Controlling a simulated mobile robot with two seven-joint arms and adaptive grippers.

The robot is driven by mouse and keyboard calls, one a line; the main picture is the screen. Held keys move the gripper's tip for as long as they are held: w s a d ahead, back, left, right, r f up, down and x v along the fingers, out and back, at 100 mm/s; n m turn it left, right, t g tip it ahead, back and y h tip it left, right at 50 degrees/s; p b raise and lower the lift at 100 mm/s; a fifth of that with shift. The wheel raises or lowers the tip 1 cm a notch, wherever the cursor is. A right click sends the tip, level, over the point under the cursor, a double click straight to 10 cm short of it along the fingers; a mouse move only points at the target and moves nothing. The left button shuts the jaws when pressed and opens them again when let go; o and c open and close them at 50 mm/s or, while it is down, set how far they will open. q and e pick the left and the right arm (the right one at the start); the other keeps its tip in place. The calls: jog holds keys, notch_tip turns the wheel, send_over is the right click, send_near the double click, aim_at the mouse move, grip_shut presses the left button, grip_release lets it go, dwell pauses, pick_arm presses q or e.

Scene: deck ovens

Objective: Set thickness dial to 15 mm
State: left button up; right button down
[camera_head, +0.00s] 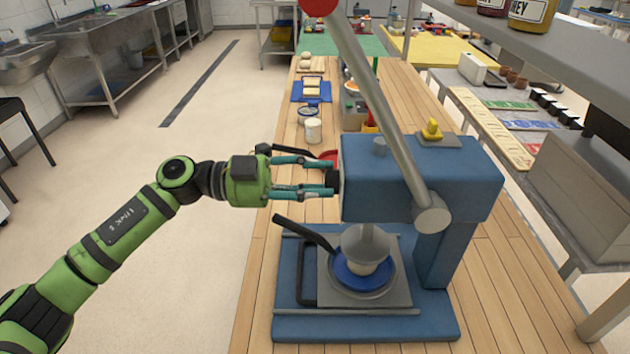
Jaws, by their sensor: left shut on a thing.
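A blue press (420,172) stands on the wooden table. A small black dial (334,180) sticks out of the left face of its head. My left gripper (331,177) reaches in from the left and is shut on the dial, with its teal fingers above and below it. The fingers hide much of the dial, and no thickness marking can be read. Under the head, a grey plunger (364,243) stands over a blue round dish on the press's plate. My right gripper is not in view.
A grey lever (380,105) with a red ball (319,5) rises from the press's front across the view. A black handle (300,231) juts left from the plate. A white cup (313,131) and a blue tray (311,99) stand behind. The floor at left is open.

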pick_arm(q)
jog(key=o, duration=1.2)
jog(key=shift+d, duration=0.15)
jog(key=shift+c, duration=0.2)
jog(key=a, duration=1.2)
